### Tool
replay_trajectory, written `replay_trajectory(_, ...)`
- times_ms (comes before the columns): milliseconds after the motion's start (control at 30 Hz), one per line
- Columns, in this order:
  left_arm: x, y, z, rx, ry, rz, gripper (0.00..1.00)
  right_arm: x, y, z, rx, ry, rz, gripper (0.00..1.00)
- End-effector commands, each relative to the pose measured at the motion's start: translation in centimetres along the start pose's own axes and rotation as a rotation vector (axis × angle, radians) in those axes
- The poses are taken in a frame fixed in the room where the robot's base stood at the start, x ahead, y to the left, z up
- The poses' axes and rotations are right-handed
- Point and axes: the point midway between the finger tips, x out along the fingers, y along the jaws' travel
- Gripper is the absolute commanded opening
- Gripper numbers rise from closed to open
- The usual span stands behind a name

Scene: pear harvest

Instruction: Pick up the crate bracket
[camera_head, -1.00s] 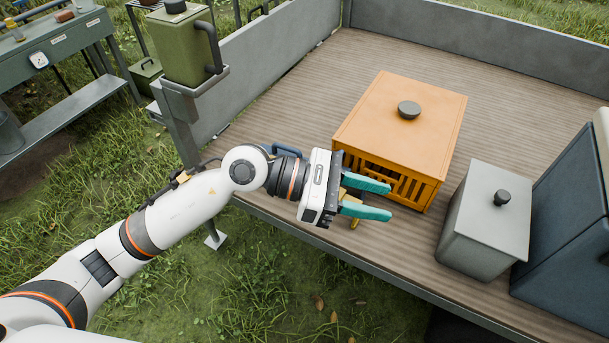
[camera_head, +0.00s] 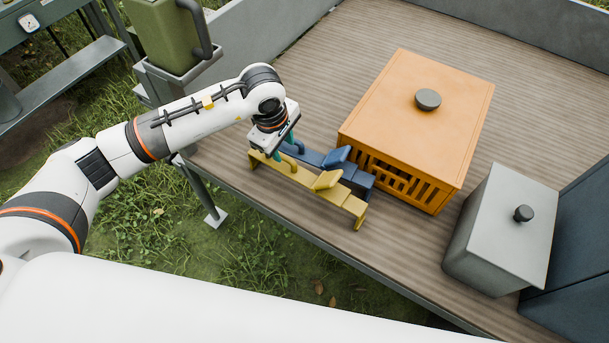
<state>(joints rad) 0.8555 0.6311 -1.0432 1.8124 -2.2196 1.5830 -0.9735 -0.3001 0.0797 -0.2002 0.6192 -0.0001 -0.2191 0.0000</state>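Two bracket-like pieces lie side by side near the front left edge of the wooden deck: a yellow one (camera_head: 318,188) in front and a blue one (camera_head: 351,174) behind it. I cannot tell which is the crate bracket. Each has a raised tilted plate. My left gripper (camera_head: 285,148) points down over their left ends. Its teal fingertips show apart, so it looks open, but the hand hides much of them and I cannot see contact with either piece. My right gripper is out of view.
An orange slatted crate (camera_head: 415,110) with a dark knob stands just behind and right of the brackets. A grey lidded box (camera_head: 508,230) and a dark blue box (camera_head: 572,250) stand at the right. A green canister (camera_head: 165,35) sits at the upper left. The deck's middle back is clear.

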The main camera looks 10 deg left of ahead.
Motion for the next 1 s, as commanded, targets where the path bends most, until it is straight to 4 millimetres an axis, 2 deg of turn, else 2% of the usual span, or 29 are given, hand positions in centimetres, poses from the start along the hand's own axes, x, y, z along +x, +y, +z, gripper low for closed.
replay_trajectory(167, 1.4, 0.1, 0.1, -0.001, 0.003, 0.003, 0.39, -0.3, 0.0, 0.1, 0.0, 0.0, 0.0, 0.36)
replay_trajectory(400, 4.9, 0.0, 0.3, -0.001, 0.004, 0.002, 0.39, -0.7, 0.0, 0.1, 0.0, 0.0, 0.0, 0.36)
replay_trajectory(500, 5.5, 0.0, 0.4, -0.001, 0.002, -0.001, 0.39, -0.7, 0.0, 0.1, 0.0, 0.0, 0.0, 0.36)
replay_trajectory(733, 5.6, 0.0, 0.4, 0.0, 0.002, -0.001, 0.39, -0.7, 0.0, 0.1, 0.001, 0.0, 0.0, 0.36)
replay_trajectory(967, 5.6, 0.0, 0.4, 0.0, 0.002, -0.001, 0.01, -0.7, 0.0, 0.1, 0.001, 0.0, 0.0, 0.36)
replay_trajectory(1000, 5.6, 0.0, 0.4, 0.0, 0.002, -0.001, 0.0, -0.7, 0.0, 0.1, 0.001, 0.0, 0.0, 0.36)
